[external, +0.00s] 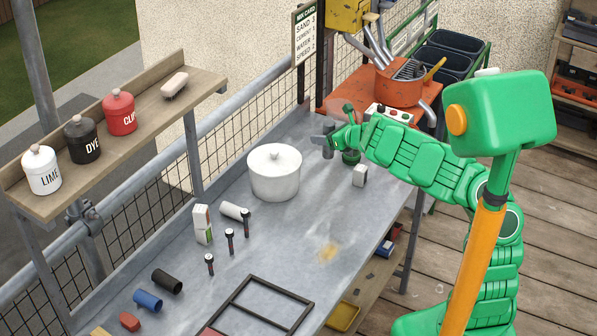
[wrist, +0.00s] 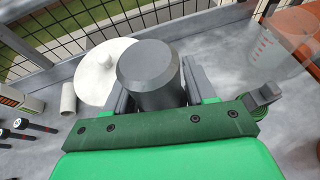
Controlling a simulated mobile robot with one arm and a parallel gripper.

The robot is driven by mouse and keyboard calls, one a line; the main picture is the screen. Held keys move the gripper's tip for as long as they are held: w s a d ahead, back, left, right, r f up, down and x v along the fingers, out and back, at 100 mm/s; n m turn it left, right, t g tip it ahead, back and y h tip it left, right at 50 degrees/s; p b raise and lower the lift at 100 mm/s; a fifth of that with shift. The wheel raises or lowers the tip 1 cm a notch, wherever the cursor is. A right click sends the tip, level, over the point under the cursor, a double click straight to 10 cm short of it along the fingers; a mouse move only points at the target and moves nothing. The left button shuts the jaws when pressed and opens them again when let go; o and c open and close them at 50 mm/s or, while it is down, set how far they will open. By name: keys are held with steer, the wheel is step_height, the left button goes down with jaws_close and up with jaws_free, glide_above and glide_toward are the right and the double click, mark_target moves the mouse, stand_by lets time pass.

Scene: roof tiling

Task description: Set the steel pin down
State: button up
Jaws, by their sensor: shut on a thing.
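My gripper (wrist: 153,82) is shut on the steel pin (wrist: 148,72), a thick dark grey cylinder with a bevelled end, seen between the two grey fingers in the wrist view. In the external view my gripper (external: 331,142) is over the far part of the grey metal bench (external: 310,215), to the right of the white lidded pot (external: 275,178). The pin is small and hard to tell from the fingers there. It appears held above the bench, but its lower end is hidden.
A small pale block (external: 359,176) stands right of my gripper. An orange pot (external: 398,88) is behind. The bench's right middle is clear.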

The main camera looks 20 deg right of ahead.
steer(key=s+a+f+n+g+y, duration=0.3)
steer(key=s+a+n+g, duration=0.2)
steer(key=s, duration=0.2)
steer(key=s+a+f+n+g+y, duration=0.2)
steer(key=s+a+n+g+y, duration=0.15)
steer(key=s+n, duration=0.2)
steer(key=shift+m+g, duration=0.25)
steer(key=shift+m, duration=0.2)
steer(key=shift+s+a+f, duration=0.1)
steer(key=shift+a+f, duration=0.05)
steer(key=shift+f, duration=1.1)
steer(key=shift+s+a+f, duration=0.1)
steer(key=shift+f, duration=1.2)
steer(key=shift+s+a+f, duration=0.1)
steer(key=shift+a+f, duration=0.05)
steer(key=shift+f, duration=1.1)
steer(key=o, duration=1.3)
steer(key=shift+f, duration=0.15)
steer(key=shift+d+r+h, duration=0.15)
steer(key=shift+r+h, duration=0.05)
steer(key=shift+h, duration=0.05)
steer(key=v, duration=1.1)
steer(key=shift+d, duration=0.35)
